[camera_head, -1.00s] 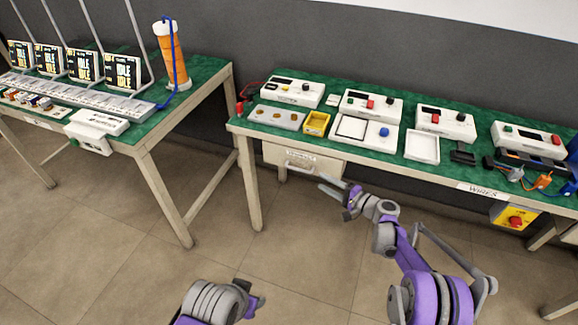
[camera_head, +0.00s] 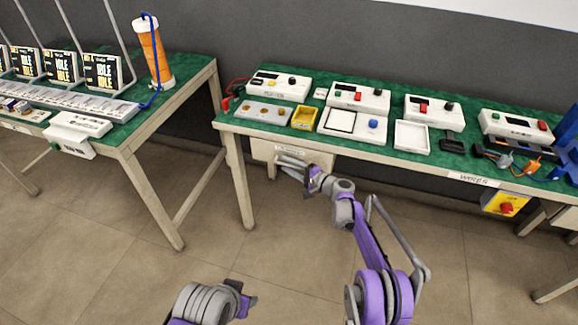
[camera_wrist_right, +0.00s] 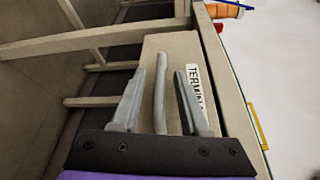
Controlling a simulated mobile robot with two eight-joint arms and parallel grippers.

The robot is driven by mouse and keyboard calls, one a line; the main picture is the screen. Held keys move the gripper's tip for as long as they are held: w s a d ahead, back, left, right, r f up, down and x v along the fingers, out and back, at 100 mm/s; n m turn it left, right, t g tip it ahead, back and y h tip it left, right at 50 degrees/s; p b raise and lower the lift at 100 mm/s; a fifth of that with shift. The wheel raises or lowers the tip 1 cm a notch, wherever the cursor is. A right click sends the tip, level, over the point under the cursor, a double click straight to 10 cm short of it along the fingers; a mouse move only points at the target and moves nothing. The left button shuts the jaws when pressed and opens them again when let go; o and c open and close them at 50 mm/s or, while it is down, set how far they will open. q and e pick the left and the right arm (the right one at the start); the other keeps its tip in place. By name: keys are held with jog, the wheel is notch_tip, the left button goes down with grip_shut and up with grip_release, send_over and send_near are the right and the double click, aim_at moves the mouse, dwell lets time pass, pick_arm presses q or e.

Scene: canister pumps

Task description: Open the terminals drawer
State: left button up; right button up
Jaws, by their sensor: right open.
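The terminals drawer (camera_head: 262,151) is a beige box front under the left end of the right-hand green-topped table, and it looks shut. In the right wrist view its label reads "TERMIN…" (camera_wrist_right: 194,86), partly hidden by a finger. Its curved grey bar handle (camera_wrist_right: 160,92) lies between the two open fingers of my right gripper (camera_wrist_right: 158,100), with a gap on both sides. In the head view my right gripper (camera_head: 292,165) is in front of the drawer and covers the handle. My left gripper (camera_head: 246,299) is low at the bottom of the head view, away from the tables; its jaws are unclear.
The table's front leg (camera_head: 240,180) stands just left of the drawer. On the table top are a yellow bin (camera_head: 305,118), a white tray (camera_head: 411,136) and several pump testers. Another table (camera_head: 160,120) stands at left. The floor before the drawer is clear.

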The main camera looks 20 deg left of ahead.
jog(key=shift+c, duration=0.2)
grip_shut()
dwell(1.3)
